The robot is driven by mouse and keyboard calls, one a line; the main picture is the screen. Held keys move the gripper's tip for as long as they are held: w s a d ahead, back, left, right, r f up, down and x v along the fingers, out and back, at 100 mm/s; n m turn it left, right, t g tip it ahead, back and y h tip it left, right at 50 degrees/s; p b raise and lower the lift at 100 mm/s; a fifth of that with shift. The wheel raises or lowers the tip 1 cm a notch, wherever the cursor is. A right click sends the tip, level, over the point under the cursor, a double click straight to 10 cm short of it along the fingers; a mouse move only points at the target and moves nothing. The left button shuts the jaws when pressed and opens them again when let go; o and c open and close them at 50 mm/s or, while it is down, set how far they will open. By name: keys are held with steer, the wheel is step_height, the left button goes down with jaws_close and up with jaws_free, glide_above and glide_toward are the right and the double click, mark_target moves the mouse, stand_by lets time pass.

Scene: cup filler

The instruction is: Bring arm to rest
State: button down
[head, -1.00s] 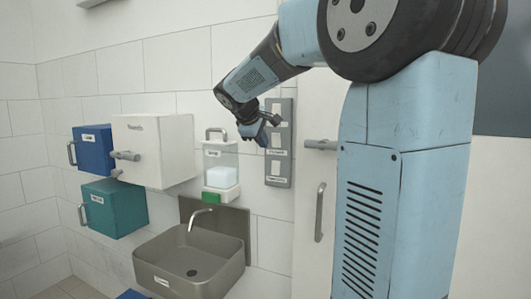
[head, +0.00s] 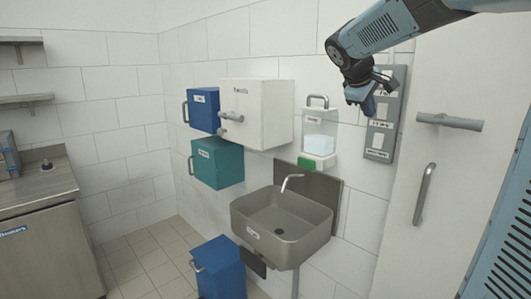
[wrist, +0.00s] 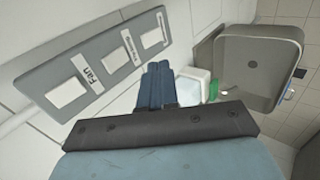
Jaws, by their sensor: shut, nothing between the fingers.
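My gripper (head: 369,103) is at the upper right in the head view, in front of the wall near the grey switch panel. Its fingers are shut with nothing between them. In the wrist view the blue fingers (wrist: 158,84) lie side by side at the middle. My arm (head: 375,32) reaches in from the upper right and bends down to the gripper. The gripper looks apart from the wall, though the exact gap cannot be told.
The switch panel (head: 380,141) and soap dispenser (head: 319,135) are close to the gripper. A sink (head: 252,214), white towel box (head: 262,108), blue box (head: 203,113) and teal box (head: 219,166) are on the wall. A blue bin (head: 222,274) stands below. A door handle (head: 424,195) is right.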

steer(key=s+a+f+m+y, duration=0.2)
steer(key=s+f, duration=0.3)
steer(key=s, duration=0.4)
steer(key=s+a+f+m+y, duration=0.2)
steer(key=s+a+f, duration=0.2)
steer(key=s, duration=0.5)
steer(key=s+a+f+m+y, duration=0.2)
steer(key=s+f, duration=0.3)
steer(key=s, duration=0.4)
steer(key=shift+s+a+f+m, duration=0.15)
steer(key=shift+a+f+m, duration=0.15)
steer(key=shift+a+m, duration=0.3)
